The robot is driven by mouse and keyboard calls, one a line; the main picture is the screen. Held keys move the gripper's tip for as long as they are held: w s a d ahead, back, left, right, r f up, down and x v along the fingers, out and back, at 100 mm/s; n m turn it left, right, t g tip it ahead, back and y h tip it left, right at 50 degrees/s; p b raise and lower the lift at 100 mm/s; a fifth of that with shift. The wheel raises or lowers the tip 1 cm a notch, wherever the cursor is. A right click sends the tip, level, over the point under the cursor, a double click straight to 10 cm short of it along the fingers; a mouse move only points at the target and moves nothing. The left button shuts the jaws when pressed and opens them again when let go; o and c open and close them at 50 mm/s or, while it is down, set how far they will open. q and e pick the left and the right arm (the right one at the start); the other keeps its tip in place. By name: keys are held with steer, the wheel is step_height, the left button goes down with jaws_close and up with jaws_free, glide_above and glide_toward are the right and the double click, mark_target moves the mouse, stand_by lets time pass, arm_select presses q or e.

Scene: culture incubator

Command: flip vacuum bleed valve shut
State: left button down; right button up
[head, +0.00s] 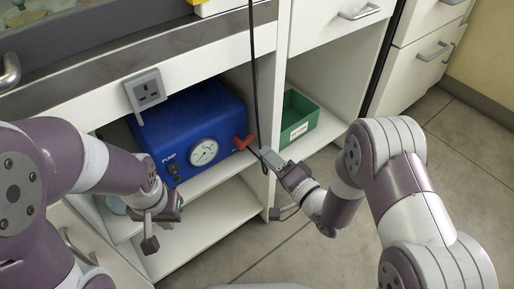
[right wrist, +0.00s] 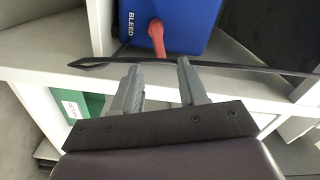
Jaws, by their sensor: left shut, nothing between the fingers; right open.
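The blue vacuum pump (head: 196,118) sits on a shelf of the open white cabinet, with a round gauge (head: 203,152) on its front. A red bleed valve lever (head: 243,142) sticks out at the pump's right front end. In the right wrist view the red lever (right wrist: 157,38) stands beside the word BLEED on the blue pump (right wrist: 185,18). My right gripper (right wrist: 158,72) is open, with the lever ahead of the gap between its fingers and nothing held. It also shows in the head view (head: 268,158). My left gripper (head: 150,238) is shut and empty, below and in front of the pump.
A black cable (head: 254,75) hangs down in front of the cabinet; in the right wrist view the cable (right wrist: 220,66) crosses between fingertips and lever. A green box (head: 298,118) stands in the right compartment. A grey socket (head: 147,90) is above the pump.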

mark_target(251, 140)
steer(key=b+x, duration=0.1)
steer(key=x, duration=0.1)
steer(key=b+x, duration=0.1)
steer(key=x, duration=0.2)
steer(key=shift+w+a+f, duration=0.1)
steer(key=shift+f, duration=0.1)
steer(key=shift+w+a+r, duration=0.2)
steer(key=shift+w+a, duration=0.15)
steer(key=shift+w, duration=0.15)
arm_select(q)
step_height(251, 140, down, 3)
steer(key=shift+f, duration=0.1)
arm_select(e)
jaws_close()
